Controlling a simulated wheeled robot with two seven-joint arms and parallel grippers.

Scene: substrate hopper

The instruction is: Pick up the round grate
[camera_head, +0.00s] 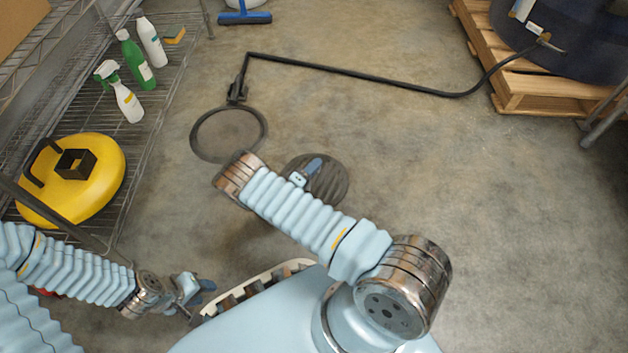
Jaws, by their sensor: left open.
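The round grate (332,185) is a dark, ribbed disc on the concrete floor near the middle of the head view. My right arm crosses in front of its lower left part. A small blue and white piece, which looks like my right gripper (307,171), shows over the grate's upper left. I cannot tell whether it touches the grate or whether its jaws are shut. My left gripper (195,291) is open and empty at the lower left, well away from the grate.
A dark-rimmed ring (193,135) lies on the floor left of the grate, by a black hose (350,73). A wire shelf (150,110) with bottles and a yellow container (105,185) stands left. A wooden pallet (520,95) is upper right. Floor right of the grate is clear.

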